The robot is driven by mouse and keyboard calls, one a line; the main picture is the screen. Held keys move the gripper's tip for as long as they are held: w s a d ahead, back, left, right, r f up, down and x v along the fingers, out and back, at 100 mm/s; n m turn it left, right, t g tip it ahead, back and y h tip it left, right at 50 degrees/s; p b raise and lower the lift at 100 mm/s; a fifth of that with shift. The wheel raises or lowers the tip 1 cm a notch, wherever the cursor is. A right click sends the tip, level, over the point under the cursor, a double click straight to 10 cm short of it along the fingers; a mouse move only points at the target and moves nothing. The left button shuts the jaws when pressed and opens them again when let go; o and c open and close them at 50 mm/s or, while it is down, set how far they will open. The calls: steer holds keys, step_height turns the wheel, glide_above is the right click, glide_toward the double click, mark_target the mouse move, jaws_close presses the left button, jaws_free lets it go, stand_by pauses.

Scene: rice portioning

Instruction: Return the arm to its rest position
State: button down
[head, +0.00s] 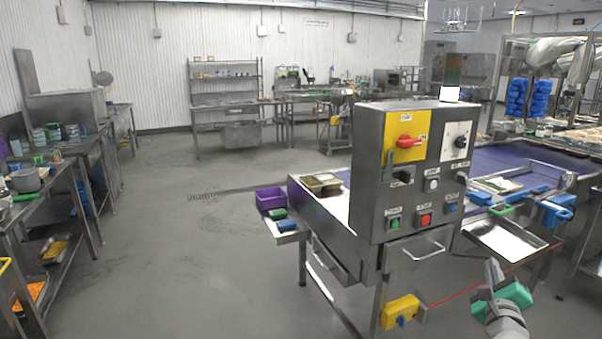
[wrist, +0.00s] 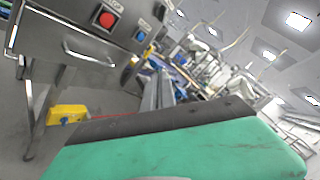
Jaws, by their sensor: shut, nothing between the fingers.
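My gripper (head: 493,270) shows at the lower right of the head view, on the end of my arm with its green part. Its grey fingers are shut with nothing between them. It is in free air in front of the steel tray and to the right of the control box (head: 368,190). In the wrist view the green part fills the bottom. The fingers (wrist: 160,90) show only narrowly beyond its dark edge. The rest of my arm is mostly out of view.
The control box stands on a steel conveyor with a purple belt (head: 505,157). A steel tray (head: 508,239) juts out at its near right side. A yellow box (head: 400,312) with a red line sits low below. Benches line the left wall. The floor (head: 190,250) at centre left is clear.

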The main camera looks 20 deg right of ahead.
steer(key=s+a+f+n+g+y, duration=0.1)
steer(key=a+f+n+g+y, duration=0.25)
steer(key=f+n, duration=0.5)
steer(key=s+a+f+n+g+y, duration=0.2)
steer(key=a+f+n+y, duration=0.25)
steer(key=f, duration=0.65)
steer(key=s+a+f+n+g+y, duration=0.3)
steer(key=s+a+f+n+g, duration=0.3)
steer(key=s+a, duration=0.4)
steer(key=s+a+r+n+g+y, duration=0.25)
steer(key=a+r+n, duration=0.2)
steer(key=a, duration=0.45)
steer(key=w+a+r+n+t, duration=0.1)
steer(key=w+a+r+n, duration=0.3)
steer(key=a, duration=0.6)
steer(key=w+a+r+n+t+h, duration=0.1)
steer(key=w+a+r+n, duration=0.4)
steer(key=a, duration=0.5)
steer(key=shift+w+r+n+t+p, duration=0.15)
steer(key=shift+w+n+t+p, duration=0.2)
steer(key=shift+w+n, duration=0.5)
steer(key=shift+w+m+h, duration=0.15)
steer(key=shift+m+h, duration=0.1)
steer(key=shift+m, duration=0.05)
